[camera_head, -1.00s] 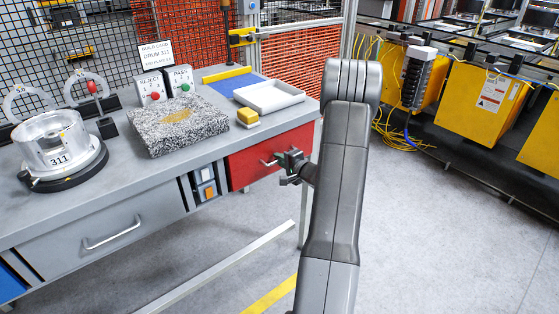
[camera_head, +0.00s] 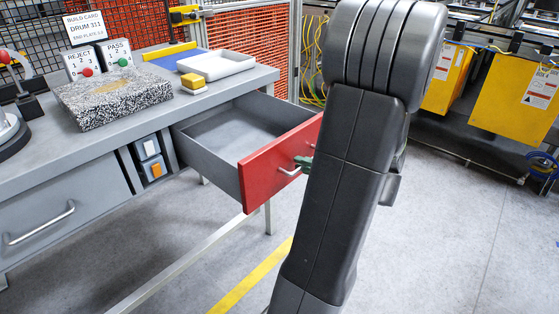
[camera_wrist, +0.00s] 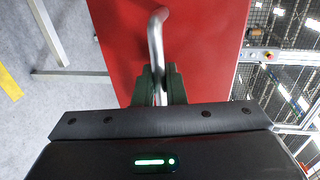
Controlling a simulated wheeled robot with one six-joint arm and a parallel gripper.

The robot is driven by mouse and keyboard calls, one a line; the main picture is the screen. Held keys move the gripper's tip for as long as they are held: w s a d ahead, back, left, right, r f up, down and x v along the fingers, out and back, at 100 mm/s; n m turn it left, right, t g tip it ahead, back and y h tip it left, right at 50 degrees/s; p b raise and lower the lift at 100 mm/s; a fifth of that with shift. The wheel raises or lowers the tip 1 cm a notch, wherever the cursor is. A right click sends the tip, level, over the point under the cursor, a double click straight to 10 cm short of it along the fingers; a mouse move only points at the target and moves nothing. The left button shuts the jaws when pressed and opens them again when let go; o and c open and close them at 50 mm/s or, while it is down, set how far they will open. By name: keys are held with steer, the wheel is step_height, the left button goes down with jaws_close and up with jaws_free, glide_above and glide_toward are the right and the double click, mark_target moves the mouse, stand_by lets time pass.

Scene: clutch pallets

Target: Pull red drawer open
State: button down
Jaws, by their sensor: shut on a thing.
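The red drawer (camera_head: 262,168) stands pulled out from the right end of the grey bench, and its grey inside (camera_head: 225,130) looks empty. Its silver bar handle (camera_head: 290,172) is on the red front. My gripper (camera_head: 304,163) is at this handle, mostly hidden behind my arm in the head view. In the wrist view the red front (camera_wrist: 205,45) fills the middle, and the dark fingers of my gripper (camera_wrist: 160,85) are shut around the handle (camera_wrist: 155,38).
A closed grey drawer (camera_head: 65,205) is at the left. Yellow bins (camera_head: 515,100) stand at the back right. The floor at the right is clear.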

steer(key=f+v, duration=0.1)
steer(key=v, duration=0.6)
steer(key=shift+s+d+f+b, duration=0.25)
steer(key=shift+f+b, duration=0.05)
steer(key=shift+b, duration=0.15)
steer(key=c, duration=1.6)
jaws_free()
steer(key=shift+c, duration=0.2)
steer(key=shift+d+r, duration=0.1)
steer(key=p+v, duration=0.2)
steer(key=v, duration=1.1)
steer(key=shift+s+d, duration=0.15)
steer(key=shift+d, duration=0.1)
steer(key=b+x, duration=0.2)
steer(key=x, duration=1.2)
steer(key=shift+a, duration=0.1)
